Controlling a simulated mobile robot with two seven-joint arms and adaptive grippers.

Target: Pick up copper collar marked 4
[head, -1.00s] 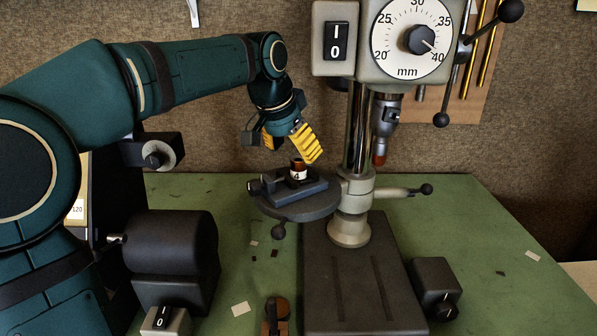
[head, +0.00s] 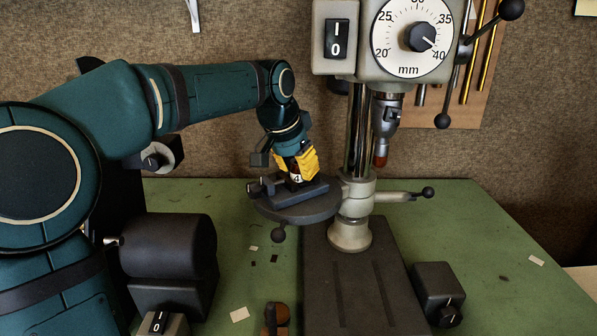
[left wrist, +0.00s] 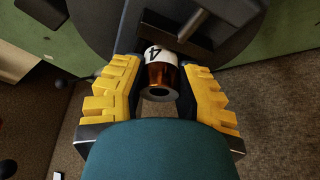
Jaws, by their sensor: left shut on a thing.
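The copper collar marked 4 (head: 296,178) sits at the small vise (head: 307,190) on the round drill-press table (head: 322,209). In the left wrist view the collar (left wrist: 162,78) shows its copper side, a white label with a black 4, and a dark hole in its end. My left gripper (head: 298,164) has its yellow-padded fingers on both sides of the collar. It is shut on the collar, which is still at the vise; whether the vise jaws touch it is hard to tell. My right gripper is not in view.
The drill chuck with its copper-coloured tip (head: 381,140) hangs to the right of my gripper, beside the steel column (head: 358,130). A dark motor-like machine (head: 168,246) stands at the left. A switch box (head: 437,290) stands at the right. Green bench (head: 490,250) is mostly clear there.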

